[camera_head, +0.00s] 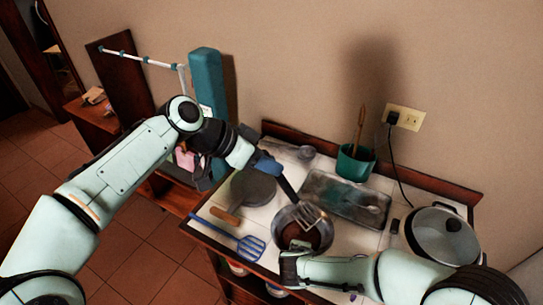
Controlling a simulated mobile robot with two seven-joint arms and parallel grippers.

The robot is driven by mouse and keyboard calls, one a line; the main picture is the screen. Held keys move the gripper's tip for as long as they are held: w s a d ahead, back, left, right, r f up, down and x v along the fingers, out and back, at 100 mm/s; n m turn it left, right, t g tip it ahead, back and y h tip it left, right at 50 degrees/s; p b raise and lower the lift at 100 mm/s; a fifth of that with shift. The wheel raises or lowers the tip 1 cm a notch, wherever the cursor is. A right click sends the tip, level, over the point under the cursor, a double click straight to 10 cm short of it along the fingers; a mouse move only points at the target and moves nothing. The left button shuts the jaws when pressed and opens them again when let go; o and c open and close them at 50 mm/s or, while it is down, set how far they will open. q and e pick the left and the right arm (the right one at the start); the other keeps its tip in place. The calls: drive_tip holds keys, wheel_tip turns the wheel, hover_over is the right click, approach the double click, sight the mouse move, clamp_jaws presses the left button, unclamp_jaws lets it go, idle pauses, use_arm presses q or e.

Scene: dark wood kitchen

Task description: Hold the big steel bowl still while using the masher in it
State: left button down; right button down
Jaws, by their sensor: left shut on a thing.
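The big steel bowl (276,228) stands on the white tiled counter and has something brown inside. My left gripper (268,165) is shut on the masher's (312,217) dark handle, up and left of the bowl. The masher slants down to the right, with its metal head over or in the bowl. Whether the head touches the contents is unclear. My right gripper (296,258) is at the bowl's front rim, coming from the right. Its fingers are mostly hidden, so I cannot tell whether they grip the rim.
A dark round pan (254,188) and a blue slotted turner (250,246) lie left of the bowl. A grey tray (345,188) lies behind it. A green pot (354,165) stands at the back.

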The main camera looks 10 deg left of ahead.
use_arm(q)
wheel_tip(320, 180, down, 10)
idle(0.9)
idle(0.6)
drive_tip(key=shift+f, duration=0.95)
drive_tip(key=shift+r, duration=0.1)
drive_tip(key=shift+r, duration=1.55)
drive_tip(key=shift+f, duration=0.15)
drive_tip(key=shift+f, duration=1.5)
drive_tip(key=shift+r, duration=0.15)
drive_tip(key=shift+r, duration=1.5)
